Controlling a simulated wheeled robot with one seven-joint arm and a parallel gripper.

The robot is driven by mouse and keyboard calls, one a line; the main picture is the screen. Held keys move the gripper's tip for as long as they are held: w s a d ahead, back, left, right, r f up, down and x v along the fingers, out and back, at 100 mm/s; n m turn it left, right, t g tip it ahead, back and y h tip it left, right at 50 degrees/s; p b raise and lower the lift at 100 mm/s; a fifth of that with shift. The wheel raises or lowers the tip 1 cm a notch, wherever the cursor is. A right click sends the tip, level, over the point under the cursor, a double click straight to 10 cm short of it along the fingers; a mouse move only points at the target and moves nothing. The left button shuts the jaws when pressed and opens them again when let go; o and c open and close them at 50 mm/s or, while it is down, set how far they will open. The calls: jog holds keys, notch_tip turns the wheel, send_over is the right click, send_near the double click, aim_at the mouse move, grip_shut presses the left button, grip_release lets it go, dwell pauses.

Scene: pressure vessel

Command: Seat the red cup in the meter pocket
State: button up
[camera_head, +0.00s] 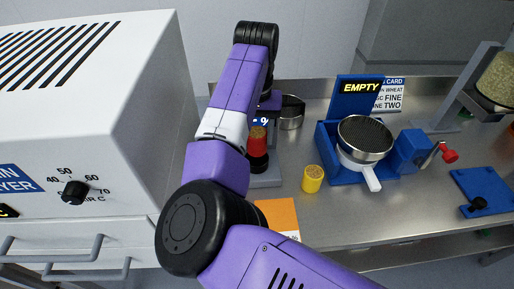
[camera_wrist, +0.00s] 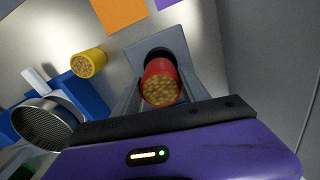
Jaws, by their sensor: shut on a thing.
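The red cup (camera_head: 258,143), filled with grain, stands upright at the meter, just over or in a black round part (camera_head: 258,163) that looks like the pocket. In the wrist view the red cup (camera_wrist: 160,84) is between my gripper's jaws (camera_wrist: 161,92), with the black part (camera_wrist: 158,54) showing just past its rim. I cannot tell how deep the cup sits. The grey meter base (camera_head: 267,179) shows below it, and a small "%" display (camera_head: 262,121) behind. My gripper is shut on the cup; my arm hides much of it in the head view.
A yellow cup of grain (camera_head: 312,179) stands to the right. Beyond it are a blue stand with a sieve (camera_head: 365,137) and an "EMPTY" sign (camera_head: 361,88). An orange card (camera_head: 278,216) lies in front. A large white dryer (camera_head: 90,110) closes off the left.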

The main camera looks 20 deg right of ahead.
aim_at(257, 150)
jog(key=shift+f+p, duration=0.4)
jog(key=shift+f, duration=2.6)
jog(key=shift+f, duration=0.1)
jog(key=o, duration=1.5)
jog(key=shift+c, duration=0.2)
notch_tip(257, 150, up, 12)
jog(key=shift+r+b, duration=0.15)
jog(key=shift+b, duration=1)
